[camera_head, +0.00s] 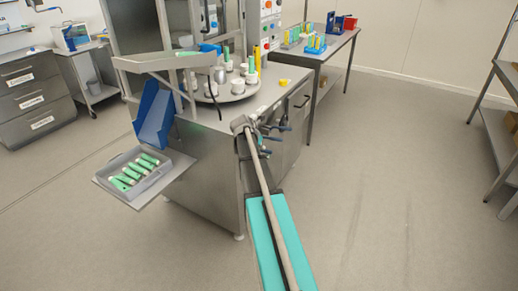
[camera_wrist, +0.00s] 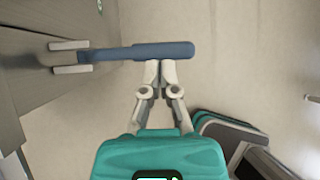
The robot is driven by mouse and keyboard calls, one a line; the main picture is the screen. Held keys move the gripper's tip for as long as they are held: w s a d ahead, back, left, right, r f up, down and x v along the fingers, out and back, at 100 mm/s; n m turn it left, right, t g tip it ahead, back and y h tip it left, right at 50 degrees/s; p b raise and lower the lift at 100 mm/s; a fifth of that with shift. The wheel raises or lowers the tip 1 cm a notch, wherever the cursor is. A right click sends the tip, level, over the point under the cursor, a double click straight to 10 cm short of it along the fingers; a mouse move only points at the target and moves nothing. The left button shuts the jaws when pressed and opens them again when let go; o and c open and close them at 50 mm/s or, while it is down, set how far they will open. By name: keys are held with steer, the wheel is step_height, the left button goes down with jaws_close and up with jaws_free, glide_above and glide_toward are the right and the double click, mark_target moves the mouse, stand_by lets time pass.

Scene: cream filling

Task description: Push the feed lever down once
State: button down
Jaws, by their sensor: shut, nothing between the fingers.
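The lever's dark blue handle (camera_wrist: 150,51) lies across the upper part of the wrist view, its metal fork at the left by the machine's side. My gripper (camera_wrist: 161,66) is shut and empty, with its fingertips right at the handle's near edge in that view. I cannot tell whether they touch it. In the head view my gripper (camera_head: 262,130) is at the machine's front right side, among small dark blue handles (camera_head: 284,128). My arm and the gripper partly hide them, and which one is the feed lever is unclear there.
The steel machine (camera_head: 210,180) carries a round turntable (camera_head: 235,97) with white cups and green tubes. A grey tray (camera_head: 165,172) of green tubes sits on a shelf at left, below a blue chute (camera_head: 155,115). The floor at right is clear.

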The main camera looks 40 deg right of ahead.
steer(key=shift+d+f+b, duration=0.35)
steer(key=shift+d+f, duration=0.05)
steer(key=shift+f, duration=0.15)
steer(key=shift+w, duration=0.1)
